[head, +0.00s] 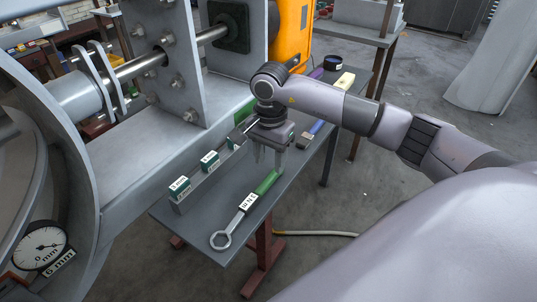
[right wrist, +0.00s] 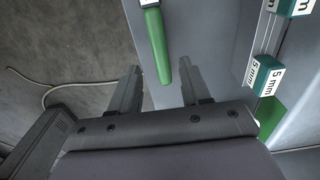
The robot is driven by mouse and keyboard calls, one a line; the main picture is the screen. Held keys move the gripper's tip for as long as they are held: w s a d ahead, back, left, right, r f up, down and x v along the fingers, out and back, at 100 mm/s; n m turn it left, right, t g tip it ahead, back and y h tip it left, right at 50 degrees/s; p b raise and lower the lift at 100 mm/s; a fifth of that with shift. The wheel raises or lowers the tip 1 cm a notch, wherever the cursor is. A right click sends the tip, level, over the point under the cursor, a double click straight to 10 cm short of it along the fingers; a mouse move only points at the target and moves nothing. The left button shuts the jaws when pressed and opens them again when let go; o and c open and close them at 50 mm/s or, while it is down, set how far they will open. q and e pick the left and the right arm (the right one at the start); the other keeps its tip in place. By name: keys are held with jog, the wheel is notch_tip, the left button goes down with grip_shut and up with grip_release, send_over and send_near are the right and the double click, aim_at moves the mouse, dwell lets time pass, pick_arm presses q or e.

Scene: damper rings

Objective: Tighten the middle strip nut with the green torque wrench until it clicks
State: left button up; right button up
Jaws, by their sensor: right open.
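The green torque wrench (head: 247,204) lies on the grey bench, its ring end toward the front edge and its green handle pointing away. The handle also shows in the right wrist view (right wrist: 157,45). My right gripper (head: 269,165) is open and empty, pointing down near the handle's far end. In the right wrist view its fingers (right wrist: 160,72) are spread on either side of the handle's line, with the handle end ahead of them. Several nuts (head: 190,115) show on the machine's upright grey plate; I cannot tell which is the middle strip nut. My left gripper is out of view.
A grey rack (head: 195,190) of labelled thickness blocks (head: 210,160) stands left of the wrench. A dial gauge (head: 40,247) is at the lower left. A cable (head: 315,234) runs over the floor.

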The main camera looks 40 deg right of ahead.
aim_at(270, 177)
jog(key=shift+f+b, duration=2)
jog(key=shift+f, duration=1.2)
grip_shut()
jog(key=shift+r+p, duration=1.8)
jog(key=shift+r, duration=1.3)
